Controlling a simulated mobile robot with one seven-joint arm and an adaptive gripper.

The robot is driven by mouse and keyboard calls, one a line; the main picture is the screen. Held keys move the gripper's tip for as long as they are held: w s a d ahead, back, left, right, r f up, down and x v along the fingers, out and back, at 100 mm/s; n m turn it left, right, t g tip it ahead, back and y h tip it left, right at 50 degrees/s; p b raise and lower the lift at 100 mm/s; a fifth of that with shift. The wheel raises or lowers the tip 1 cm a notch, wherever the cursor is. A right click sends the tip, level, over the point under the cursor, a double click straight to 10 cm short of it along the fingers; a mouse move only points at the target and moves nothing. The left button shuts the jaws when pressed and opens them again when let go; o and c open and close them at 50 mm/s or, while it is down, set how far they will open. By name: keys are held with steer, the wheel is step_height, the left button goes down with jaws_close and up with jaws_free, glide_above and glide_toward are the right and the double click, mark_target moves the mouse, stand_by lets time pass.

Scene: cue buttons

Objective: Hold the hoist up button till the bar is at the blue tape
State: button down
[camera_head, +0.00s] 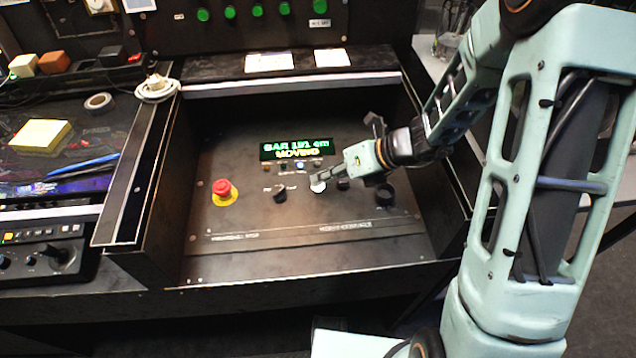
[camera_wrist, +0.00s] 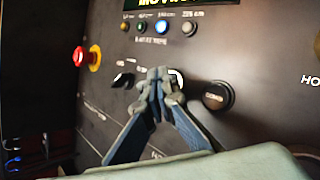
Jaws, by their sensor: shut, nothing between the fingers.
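My gripper (camera_head: 321,177) is shut and empty, with its fingertips at a white round button (camera_head: 318,187) on the black sloping panel. In the wrist view the closed fingertips (camera_wrist: 160,76) cover most of that button, and only its right edge (camera_wrist: 178,77) shows. The tips appear to touch it; its label is hidden. A lit display (camera_head: 296,149) above shows a bar reading in cm, digits blurred, and the word MOVING. A row of small lamps sits below it, with the blue lamp (camera_wrist: 162,27) lit. I see neither the bar nor blue tape.
A red emergency stop (camera_head: 222,188) on a yellow base is at the panel's left. A dark selector (camera_head: 280,195) is left of the white button. A black button (camera_wrist: 217,96) sits close on its right, and a black knob (camera_head: 385,194) lies farther right. Raised side walls flank the panel.

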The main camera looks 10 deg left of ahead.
mark_target(321, 186)
steer(key=shift+r+p, duration=0.75)
steer(key=shift+r, duration=0.05)
step_height(321, 186, up, 5)
steer(key=p, duration=0.5)
steer(key=c, duration=2.6)
jaws_free()
steer(key=shift+c, duration=0.2)
